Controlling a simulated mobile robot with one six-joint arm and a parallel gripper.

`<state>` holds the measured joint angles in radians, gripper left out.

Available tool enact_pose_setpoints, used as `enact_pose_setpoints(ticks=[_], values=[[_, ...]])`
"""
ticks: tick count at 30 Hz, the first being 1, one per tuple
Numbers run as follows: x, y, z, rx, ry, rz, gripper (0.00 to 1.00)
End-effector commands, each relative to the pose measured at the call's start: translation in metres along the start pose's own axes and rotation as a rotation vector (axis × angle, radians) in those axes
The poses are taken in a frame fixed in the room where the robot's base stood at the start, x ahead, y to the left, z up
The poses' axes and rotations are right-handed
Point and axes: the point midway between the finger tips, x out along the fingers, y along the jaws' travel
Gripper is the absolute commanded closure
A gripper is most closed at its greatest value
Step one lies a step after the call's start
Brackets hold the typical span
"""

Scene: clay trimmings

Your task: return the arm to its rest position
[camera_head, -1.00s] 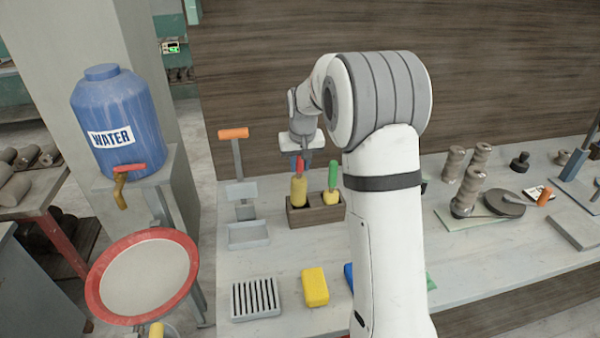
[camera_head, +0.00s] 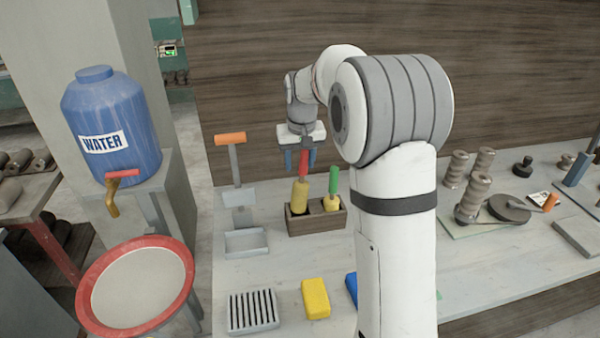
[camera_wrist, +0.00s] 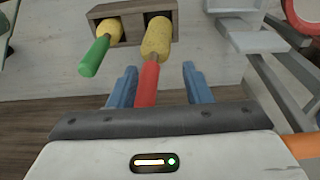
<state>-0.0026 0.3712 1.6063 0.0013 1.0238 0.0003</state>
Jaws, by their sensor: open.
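My gripper (camera_head: 300,160) is open, with its two blue fingers pointing down above the wooden holder (camera_head: 318,221) on the table. A tool with a red handle and yellow head (camera_head: 300,190) stands in the holder's left compartment. In the wrist view that red handle (camera_wrist: 148,82) shows between the two fingers (camera_wrist: 157,85), with space on both sides. A tool with a green handle (camera_head: 333,181) stands in the right compartment. My upper arm hides part of the table.
A grey stand with an orange top (camera_head: 231,139) is left of the holder. A slotted grey tray (camera_head: 253,313) and a yellow sponge (camera_head: 315,298) lie at the front. A blue water barrel (camera_head: 110,125) and a red-rimmed sieve (camera_head: 138,285) are at left. Clay pieces (camera_head: 474,190) stand at right.

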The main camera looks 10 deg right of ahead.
Motion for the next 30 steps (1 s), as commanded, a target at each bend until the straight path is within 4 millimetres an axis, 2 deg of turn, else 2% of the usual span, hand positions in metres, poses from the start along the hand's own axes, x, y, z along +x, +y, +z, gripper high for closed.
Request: enact_pose_setpoints(ticks=[3,8,11,13,17,22,26,30], values=[[-0.024,0.001,-0.001,0.001,0.008,0.001,0.56],[-0.041,0.001,-0.001,0.001,0.009,0.001,0.56],[-0.049,0.001,0.007,0.002,0.013,0.001,0.56],[-0.058,0.002,0.021,0.002,0.021,0.002,0.56],[-0.076,0.002,0.066,0.002,0.042,0.002,0.56],[-0.091,0.002,0.14,0.002,0.073,0.003,0.56],[-0.091,0.002,0.197,0.002,0.095,0.003,0.56],[-0.083,0.002,0.254,0.002,0.117,0.003,0.56]])
